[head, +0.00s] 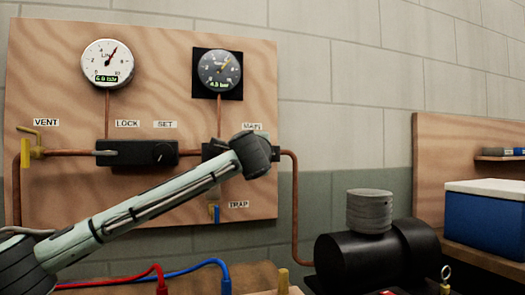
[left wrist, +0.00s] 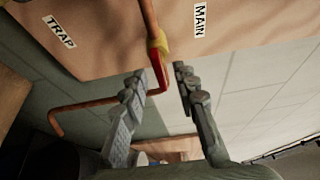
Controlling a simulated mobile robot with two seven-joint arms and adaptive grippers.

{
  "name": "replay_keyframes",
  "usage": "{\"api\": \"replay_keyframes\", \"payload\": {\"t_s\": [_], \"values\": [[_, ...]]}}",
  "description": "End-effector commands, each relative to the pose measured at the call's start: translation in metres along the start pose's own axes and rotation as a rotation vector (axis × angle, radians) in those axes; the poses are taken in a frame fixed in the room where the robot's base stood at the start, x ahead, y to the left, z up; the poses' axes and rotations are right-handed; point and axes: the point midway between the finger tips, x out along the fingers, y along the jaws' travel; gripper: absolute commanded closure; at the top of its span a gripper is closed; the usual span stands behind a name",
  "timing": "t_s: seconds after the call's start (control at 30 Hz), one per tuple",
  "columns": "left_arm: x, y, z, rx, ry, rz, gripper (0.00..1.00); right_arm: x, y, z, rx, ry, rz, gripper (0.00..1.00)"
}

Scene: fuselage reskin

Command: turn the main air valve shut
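The main air valve shows in the left wrist view as a yellow body (left wrist: 158,43) on a copper pipe, with a red lever (left wrist: 161,76) lying roughly along the pipe. The MAIN label (left wrist: 199,20) is beside it. My left gripper (left wrist: 159,73) is open, with one finger on each side of the lever in the picture. I cannot tell whether either finger touches it. In the head view my left arm reaches up to the MAIN area and hides the valve and the gripper fingers. My right gripper is not in view.
The wooden panel (head: 60,90) carries two gauges, a black LOCK/SET unit (head: 137,153), a yellow VENT valve (head: 27,150) and a blue-handled TRAP valve (head: 214,212). A black compressor (head: 350,258) stands at right, near a blue and white cooler (head: 485,220). Red and blue hoses lie below.

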Motion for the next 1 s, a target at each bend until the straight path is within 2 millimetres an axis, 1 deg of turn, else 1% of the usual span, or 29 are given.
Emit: {"api": "replay_keyframes", "payload": {"t_s": [0.03, 0.1, 0.2, 0.3, 0.5, 0.53, 0.7, 0.77, 1.0], "values": [[0.008, -0.002, 0.0, 0.0, -0.003, 0.001, 0.71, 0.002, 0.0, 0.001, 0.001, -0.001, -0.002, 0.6], [0.016, -0.001, 0.0, -0.001, -0.001, 0.001, 0.71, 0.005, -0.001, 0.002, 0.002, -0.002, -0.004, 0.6], [0.024, -0.001, 0.0, -0.001, -0.001, 0.001, 0.71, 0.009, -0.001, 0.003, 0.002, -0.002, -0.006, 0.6], [0.027, 0.0, 0.0, -0.001, -0.001, 0.0, 0.71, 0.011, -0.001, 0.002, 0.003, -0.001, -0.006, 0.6], [0.028, 0.0, 0.0, -0.001, 0.0, 0.0, 0.71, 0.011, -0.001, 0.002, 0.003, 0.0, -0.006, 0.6], [0.028, 0.0, 0.0, -0.001, 0.0, 0.0, 0.72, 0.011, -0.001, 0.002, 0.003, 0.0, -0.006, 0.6], [0.027, 0.0, 0.0, -0.001, 0.0, 0.0, 0.93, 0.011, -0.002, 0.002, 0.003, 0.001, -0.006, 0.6], [0.027, 0.0, 0.0, -0.001, 0.0, 0.0, 1.0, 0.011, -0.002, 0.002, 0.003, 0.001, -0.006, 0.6], [0.027, 0.0, 0.0, 0.001, -0.001, 0.001, 1.0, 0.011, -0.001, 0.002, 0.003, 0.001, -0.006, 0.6]]}}
